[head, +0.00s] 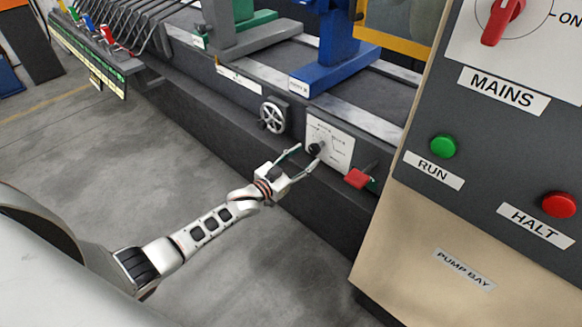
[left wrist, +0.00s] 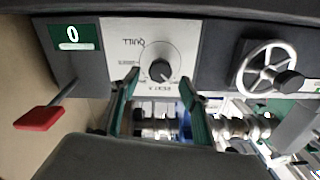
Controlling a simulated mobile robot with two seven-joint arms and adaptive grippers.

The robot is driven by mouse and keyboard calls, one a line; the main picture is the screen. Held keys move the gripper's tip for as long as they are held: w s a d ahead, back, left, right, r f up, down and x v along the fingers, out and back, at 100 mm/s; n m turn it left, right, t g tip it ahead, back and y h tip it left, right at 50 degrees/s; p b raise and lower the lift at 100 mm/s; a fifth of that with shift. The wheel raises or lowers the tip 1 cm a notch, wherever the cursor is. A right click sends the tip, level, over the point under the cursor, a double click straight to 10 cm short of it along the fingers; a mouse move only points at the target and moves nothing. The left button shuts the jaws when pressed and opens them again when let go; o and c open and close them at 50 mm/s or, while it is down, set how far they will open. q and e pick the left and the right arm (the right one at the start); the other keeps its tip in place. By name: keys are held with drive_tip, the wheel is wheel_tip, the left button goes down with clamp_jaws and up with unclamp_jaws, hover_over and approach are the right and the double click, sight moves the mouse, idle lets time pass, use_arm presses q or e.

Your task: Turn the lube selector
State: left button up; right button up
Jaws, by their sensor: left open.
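The selector is a round black knob (head: 316,149) on a white plate (head: 341,143) on the dark machine bed's side. In the left wrist view the knob (left wrist: 160,70) shows upside down inside a thin printed circle, with the word QUILL and other small labels around it. My left gripper (head: 306,157) is open in front of the plate. In the left wrist view its two fingertips (left wrist: 160,80) lie to either side of the knob, with no clear contact. I cannot tell whether they reach past the knob's face. My right gripper is not in view.
A red-handled lever (head: 358,178) sticks out right of the plate, close to my fingers. A handwheel (head: 273,115) is on its left. A control cabinet (head: 465,270) with green and red buttons stands at right. Open concrete floor (head: 120,150) lies at left.

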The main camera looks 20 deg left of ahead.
use_arm(q)
drive_tip(key=v, duration=0.6)
drive_tip(key=shift+s, duration=0.2)
drive_tip(key=s+d+f+g+y+p, duration=0.1)
drive_tip(key=s+d+f+g, duration=0.1)
drive_tip(key=s, duration=0.9)
drive_tip(key=s+d+f+n+g+y+p, duration=0.1)
drive_tip(key=s+f, duration=0.3)
drive_tip(key=s, duration=0.6)
drive_tip(key=s+d+f+g+y+p, duration=0.1)
drive_tip(key=s+d+f+g, duration=0.2)
drive_tip(key=s, duration=0.8)
drive_tip(key=shift+s+d+f+n+y, duration=0.25)
drive_tip(key=shift+s+n+y, duration=0.05)
drive_tip(key=shift+s, duration=0.05)
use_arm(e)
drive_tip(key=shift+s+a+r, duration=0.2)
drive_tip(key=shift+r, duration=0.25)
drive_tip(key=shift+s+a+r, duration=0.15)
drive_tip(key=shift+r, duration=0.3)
use_arm(q)
drive_tip(key=c, duration=0.5)
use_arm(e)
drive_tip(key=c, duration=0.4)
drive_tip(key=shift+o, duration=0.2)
use_arm(q)
drive_tip(key=shift+w, duration=0.15)
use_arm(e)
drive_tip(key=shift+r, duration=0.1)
